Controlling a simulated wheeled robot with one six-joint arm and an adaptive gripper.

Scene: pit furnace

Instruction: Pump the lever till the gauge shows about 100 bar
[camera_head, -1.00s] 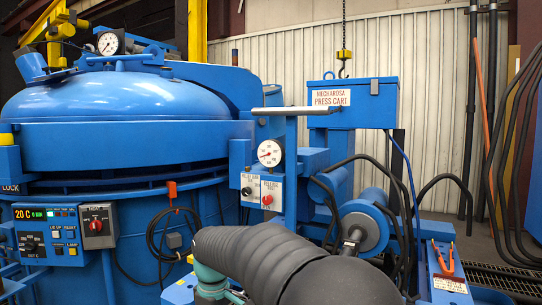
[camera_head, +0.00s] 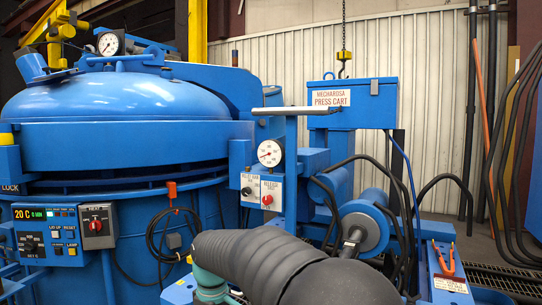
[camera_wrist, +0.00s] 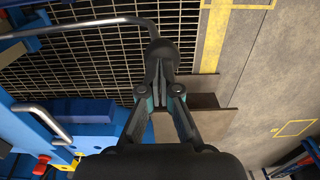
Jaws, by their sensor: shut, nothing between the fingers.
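The round white gauge (camera_head: 269,153) stands on the blue press cart. Its needle points left and slightly down; the numbers are too small to read. In the wrist view a bent grey metal rod (camera_wrist: 85,25), apparently the pump lever, comes in from the left and ends in a dark rounded grip (camera_wrist: 160,52). My gripper (camera_wrist: 160,72) is shut, its fingers together with the tips at or just beside that grip. I cannot tell whether they touch it. Nothing shows between the fingers. In the head view my gripper and the lever are hidden below my arm.
Relief and release knobs sit on a panel (camera_head: 262,190) below the gauge. A blue furnace (camera_head: 120,110) stands at left. Black hoses (camera_head: 408,200) loop at the cart's right. In the wrist view there is a floor grating (camera_wrist: 80,65) and a blue body with a handle (camera_wrist: 45,115).

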